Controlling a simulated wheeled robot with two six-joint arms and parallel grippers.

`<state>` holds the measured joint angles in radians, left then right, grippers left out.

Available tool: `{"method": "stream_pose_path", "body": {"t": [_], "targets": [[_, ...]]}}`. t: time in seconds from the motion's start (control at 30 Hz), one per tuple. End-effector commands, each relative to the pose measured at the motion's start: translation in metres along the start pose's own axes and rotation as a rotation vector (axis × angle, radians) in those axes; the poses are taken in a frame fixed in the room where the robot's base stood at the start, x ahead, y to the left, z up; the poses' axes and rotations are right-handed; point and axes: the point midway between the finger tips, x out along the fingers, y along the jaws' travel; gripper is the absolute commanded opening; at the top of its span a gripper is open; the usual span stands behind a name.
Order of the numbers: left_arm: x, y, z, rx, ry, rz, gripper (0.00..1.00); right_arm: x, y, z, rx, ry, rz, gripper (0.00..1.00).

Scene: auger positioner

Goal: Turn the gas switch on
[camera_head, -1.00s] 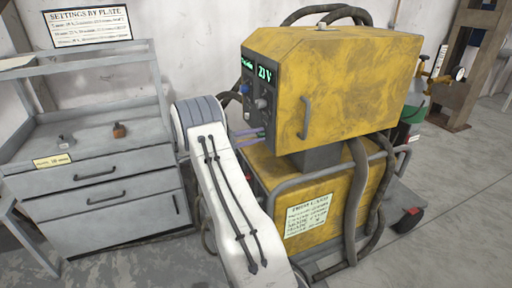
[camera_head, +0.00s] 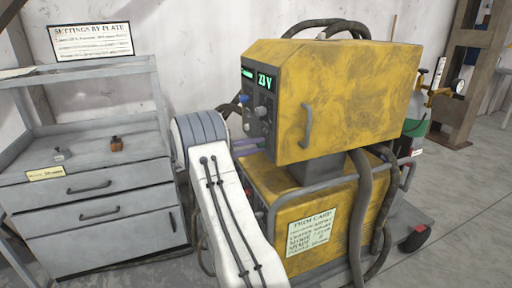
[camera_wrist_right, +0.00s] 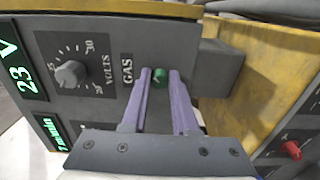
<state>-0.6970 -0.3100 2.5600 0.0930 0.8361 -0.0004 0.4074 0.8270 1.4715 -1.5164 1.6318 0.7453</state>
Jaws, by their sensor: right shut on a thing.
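The gas switch (camera_wrist_right: 159,77) is a small green knob beside the "GAS" label on the dark front panel of the yellow welding machine (camera_head: 350,95). My right gripper (camera_wrist_right: 160,75) has its two purple fingers closed on either side of the knob in the right wrist view. In the head view the right gripper (camera_head: 252,140) reaches the lower part of the panel, and the knob itself is hidden there. My left gripper is in no view.
A volts dial (camera_wrist_right: 71,74) and a green "23 V" display (camera_wrist_right: 20,70) are close to the fingers. A red knob (camera_wrist_right: 291,149) sits on a lower panel. A grey cabinet (camera_head: 100,230) stands at left; thick hoses (camera_head: 360,210) hang at the machine's right.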

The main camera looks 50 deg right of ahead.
Motion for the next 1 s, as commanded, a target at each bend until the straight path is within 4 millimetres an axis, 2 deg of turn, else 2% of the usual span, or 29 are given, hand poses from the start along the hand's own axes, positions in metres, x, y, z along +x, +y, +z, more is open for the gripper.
{"method": "stream_pose_path", "body": {"t": [0.07,0.1,0.17,0.2,0.57,0.67,1.0], "targets": [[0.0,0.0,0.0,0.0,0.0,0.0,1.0,-0.001,-0.001,0.0,-0.001,0.0,-0.002,0.0],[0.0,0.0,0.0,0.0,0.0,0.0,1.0,-0.001,-0.001,0.0,-0.001,0.0,-0.001,0.31],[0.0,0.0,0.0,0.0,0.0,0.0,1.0,-0.001,-0.001,0.0,-0.001,0.0,-0.001,0.54],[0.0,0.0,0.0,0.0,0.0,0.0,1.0,-0.001,-0.001,0.0,-0.001,0.0,-0.001,0.56],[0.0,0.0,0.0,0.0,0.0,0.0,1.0,-0.005,-0.001,0.0,-0.001,0.002,0.0,0.56],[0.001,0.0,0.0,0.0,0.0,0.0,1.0,-0.018,-0.001,-0.001,-0.001,0.003,0.0,0.56],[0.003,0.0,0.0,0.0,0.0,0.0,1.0,-0.083,-0.001,-0.001,-0.001,0.004,-0.001,0.56]]}}
